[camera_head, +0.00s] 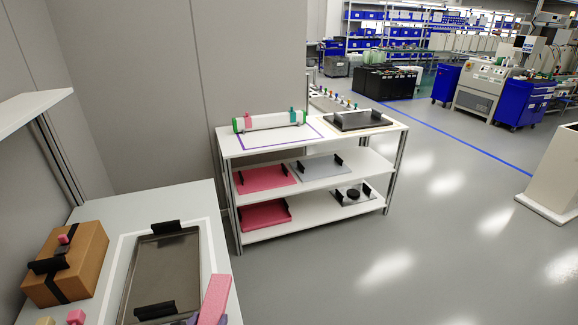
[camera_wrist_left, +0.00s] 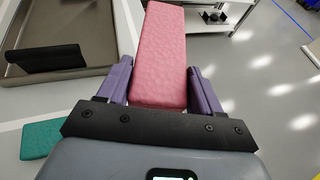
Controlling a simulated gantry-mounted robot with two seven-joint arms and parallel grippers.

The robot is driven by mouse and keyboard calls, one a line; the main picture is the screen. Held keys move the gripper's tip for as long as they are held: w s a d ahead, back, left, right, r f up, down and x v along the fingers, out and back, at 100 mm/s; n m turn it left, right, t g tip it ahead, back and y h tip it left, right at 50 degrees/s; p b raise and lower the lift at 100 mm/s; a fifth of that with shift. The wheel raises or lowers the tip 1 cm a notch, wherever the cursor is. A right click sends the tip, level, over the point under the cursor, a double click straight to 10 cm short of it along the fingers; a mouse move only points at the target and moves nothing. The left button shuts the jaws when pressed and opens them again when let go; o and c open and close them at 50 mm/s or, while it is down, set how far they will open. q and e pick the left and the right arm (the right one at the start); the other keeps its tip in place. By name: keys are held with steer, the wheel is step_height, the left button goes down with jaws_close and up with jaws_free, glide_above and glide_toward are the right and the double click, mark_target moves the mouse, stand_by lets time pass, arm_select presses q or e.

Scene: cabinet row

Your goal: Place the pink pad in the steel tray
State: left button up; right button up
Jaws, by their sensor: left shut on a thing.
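The pink pad (camera_head: 215,297) is a long flat bar at the bottom of the head view, beside the near right corner of the steel tray. The steel tray (camera_head: 160,262) is dark grey with a thin rim and two black handles, and lies on the white table. In the left wrist view the pink pad (camera_wrist_left: 160,50) points away from my left gripper (camera_wrist_left: 160,80), whose purple fingers are shut on its two sides. The tray (camera_wrist_left: 100,35) shows at the left there, apart from the pad. The tray floor that shows is bare. My right gripper is not in view.
A brown box (camera_head: 80,262) with black straps stands left of the tray, with small pink blocks (camera_head: 76,317) near it. A teal pad (camera_wrist_left: 38,139) lies near the tray. A white shelf rack (camera_head: 310,165) with pink and grey trays stands beyond the table.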

arm_select(q)
steer(key=shift+s+a+f, duration=0.25)
steer(key=shift+a+f, duration=0.15)
steer(key=shift+f, duration=0.25)
steer(key=shift+s+a+f, duration=0.25)
steer(key=shift+a+f, duration=0.1)
steer(key=shift+f, duration=0.25)
step_height(320, 180, up, 61)
steer(key=w+p, duration=0.1)
steer(key=p, duration=3.7)
steer(key=shift+w+d, duration=0.15)
steer(key=shift+w, duration=0.05)
steer(key=shift+d, duration=0.1)
